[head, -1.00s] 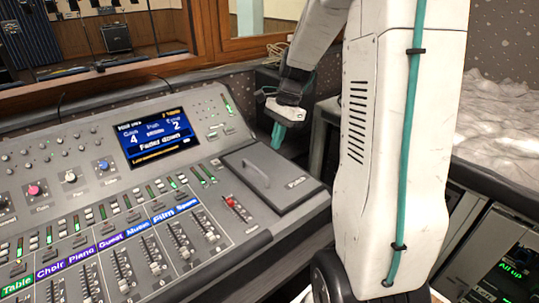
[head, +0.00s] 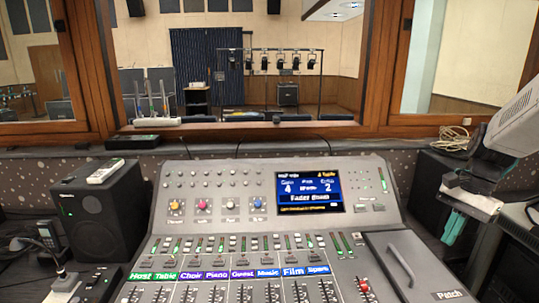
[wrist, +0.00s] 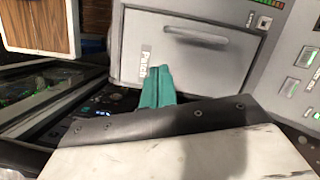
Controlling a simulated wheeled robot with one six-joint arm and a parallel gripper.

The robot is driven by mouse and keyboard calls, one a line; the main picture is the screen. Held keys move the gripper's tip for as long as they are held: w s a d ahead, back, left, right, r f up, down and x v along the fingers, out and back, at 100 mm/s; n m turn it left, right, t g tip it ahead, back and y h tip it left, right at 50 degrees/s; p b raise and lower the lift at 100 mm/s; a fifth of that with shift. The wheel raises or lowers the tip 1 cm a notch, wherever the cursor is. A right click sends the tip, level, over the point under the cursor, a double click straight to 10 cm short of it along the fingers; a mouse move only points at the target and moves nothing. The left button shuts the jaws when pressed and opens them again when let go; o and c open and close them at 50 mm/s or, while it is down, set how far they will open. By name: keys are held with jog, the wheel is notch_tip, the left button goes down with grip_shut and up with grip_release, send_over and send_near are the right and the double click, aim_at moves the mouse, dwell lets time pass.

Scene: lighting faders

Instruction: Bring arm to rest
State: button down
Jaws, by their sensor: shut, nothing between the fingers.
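My gripper (head: 455,227) has teal fingers and hangs at the right side of the head view, to the right of the mixing console (head: 180,210). The fingers are pressed together and empty. In the wrist view the teal fingers (wrist: 157,88) point towards the console's grey Patch lid (wrist: 200,62), with a clear view of its handle; I cannot tell the gap between them. The same lid (head: 410,265) lies at the console's right end in the head view. My arm enters from the right edge.
A black speaker (head: 95,215) with a light handheld device on it stands left of the console. A wooden-framed window (head: 385,75) stands behind. A dark rack is at the lower right.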

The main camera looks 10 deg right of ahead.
jog(key=s+a+r+n+t+h, duration=0.1)
jog(key=s+a+r+n, duration=0.1)
jog(key=s+a+n, duration=0.5)
jog(key=s+a+r+n+t+h, duration=0.1)
jog(key=s+a+r+n+h, duration=0.1)
jog(key=s+a+n, duration=0.4)
jog(key=s+a+r, duration=0.1)
jog(key=s+a, duration=0.4)
jog(key=shift+a+n, duration=0.4)
